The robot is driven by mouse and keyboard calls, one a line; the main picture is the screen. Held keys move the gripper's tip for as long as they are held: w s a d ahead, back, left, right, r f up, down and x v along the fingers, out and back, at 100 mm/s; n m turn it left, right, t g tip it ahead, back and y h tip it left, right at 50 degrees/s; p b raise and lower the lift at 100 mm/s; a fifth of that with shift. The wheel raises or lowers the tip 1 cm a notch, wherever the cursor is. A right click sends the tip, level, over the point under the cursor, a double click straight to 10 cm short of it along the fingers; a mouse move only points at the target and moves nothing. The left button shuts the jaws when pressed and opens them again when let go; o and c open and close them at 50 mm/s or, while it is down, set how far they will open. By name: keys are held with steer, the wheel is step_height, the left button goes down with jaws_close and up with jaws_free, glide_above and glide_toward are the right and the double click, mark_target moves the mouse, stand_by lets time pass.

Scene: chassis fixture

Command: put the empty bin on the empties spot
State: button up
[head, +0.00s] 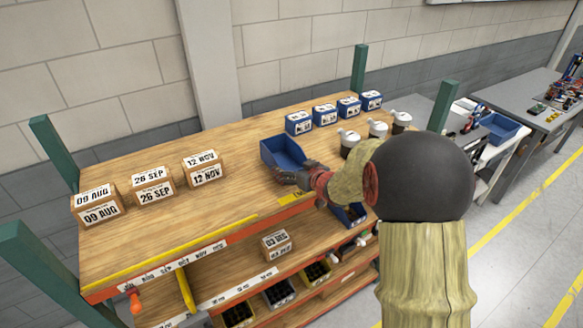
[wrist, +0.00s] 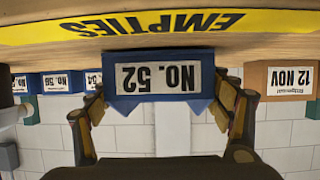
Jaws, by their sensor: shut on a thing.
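The blue bin (head: 284,150) is at the front middle of the wooden top shelf; its inside looks empty. In the wrist view, which is upside down, its label reads No. 52 (wrist: 157,79). My gripper (head: 290,178) is shut on the bin, with one finger at each side of it in the wrist view (wrist: 158,108). The yellow EMPTIES strip (wrist: 120,25) runs along the shelf's front edge, in front of the bin. Its yellow end (head: 290,199) shows in the head view, partly hidden by my arm. I cannot tell whether the bin's base touches the wood.
Dated boxes, such as 12 NOV (head: 204,169), stand to the left on the top shelf (head: 190,240). Green posts (head: 52,148) rise at the corners. Another blue bin (head: 352,216) sits lower, behind my arm.

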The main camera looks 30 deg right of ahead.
steer(key=shift+f, duration=0.15)
steer(key=o, duration=1.2)
steer(key=shift+o, duration=0.2)
